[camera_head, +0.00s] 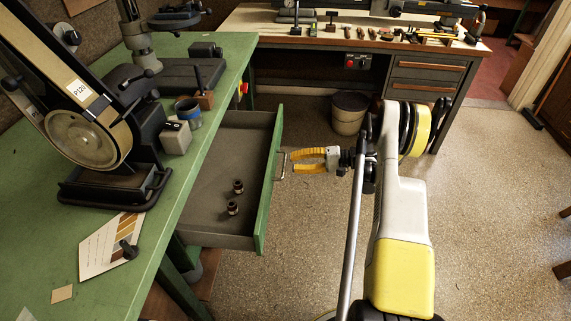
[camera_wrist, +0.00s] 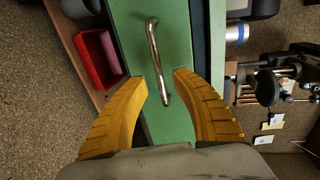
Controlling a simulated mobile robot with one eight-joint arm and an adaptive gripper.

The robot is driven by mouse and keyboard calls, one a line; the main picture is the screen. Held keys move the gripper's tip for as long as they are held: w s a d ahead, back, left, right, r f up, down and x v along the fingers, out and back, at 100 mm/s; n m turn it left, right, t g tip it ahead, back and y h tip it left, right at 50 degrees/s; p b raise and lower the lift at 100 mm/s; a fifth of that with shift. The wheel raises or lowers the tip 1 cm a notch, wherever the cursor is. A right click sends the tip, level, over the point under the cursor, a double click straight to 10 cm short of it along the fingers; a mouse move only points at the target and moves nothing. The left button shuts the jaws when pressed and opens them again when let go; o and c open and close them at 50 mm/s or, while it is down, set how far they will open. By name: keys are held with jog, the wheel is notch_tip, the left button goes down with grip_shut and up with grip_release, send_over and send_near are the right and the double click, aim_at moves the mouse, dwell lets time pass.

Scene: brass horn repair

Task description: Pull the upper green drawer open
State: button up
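The upper green drawer (camera_head: 235,118) stands pulled out from the green workbench. Its green front (camera_head: 267,185) faces right, and two small dark cylindrical parts (camera_head: 235,197) stand inside. The metal bar handle (camera_head: 281,167) is on that front; it also shows in the wrist view (camera_wrist: 153,45). My gripper (camera_head: 292,161) has yellow fingers and is right at the handle. In the wrist view the fingertips (camera_wrist: 160,76) are apart, one on each side of the handle's lower part, with slim gaps visible. I cannot tell whether either finger touches it.
The green workbench (camera_head: 110,262) carries a belt sander (camera_head: 85,135) and a blue-grey cup (camera_head: 188,112). A bucket (camera_head: 349,113) stands under the back bench. A red bin (camera_wrist: 97,58) sits below the drawer.

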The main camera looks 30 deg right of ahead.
jog(key=v, duration=0.7)
jog(key=shift+s+d, duration=0.2)
jog(key=shift+d, duration=0.1)
